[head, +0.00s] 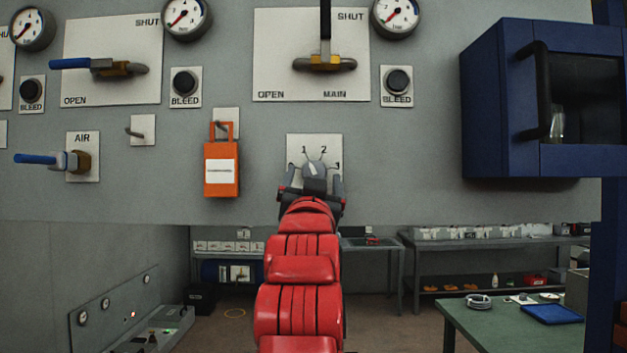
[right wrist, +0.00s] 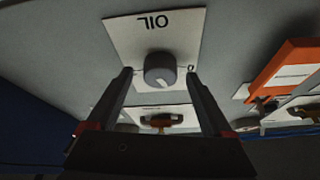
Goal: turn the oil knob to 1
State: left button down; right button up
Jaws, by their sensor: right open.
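The oil knob (head: 314,169) is a dark grey round knob on a white plate (head: 298,142) on the grey wall panel, with the numbers 1, 2 and 3 around it. Its pale pointer mark leans slightly right of straight up, roughly toward 2. The right wrist view shows the knob (right wrist: 160,70) on its plate with upside-down OIL lettering. My right gripper (head: 314,184) is open in front of the knob, one finger on each side. In the right wrist view, gaps show between the knob and both fingers (right wrist: 158,77). My left gripper is not in view.
An orange tag (head: 221,168) hangs left of the oil plate. The MAIN valve handle (head: 324,62) is above it, the AIR valve (head: 80,161) far left. A blue cabinet (head: 497,100) juts out at right. A green table (head: 500,325) stands lower right.

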jog(key=b+v, duration=0.3)
jog(key=v, duration=1.4)
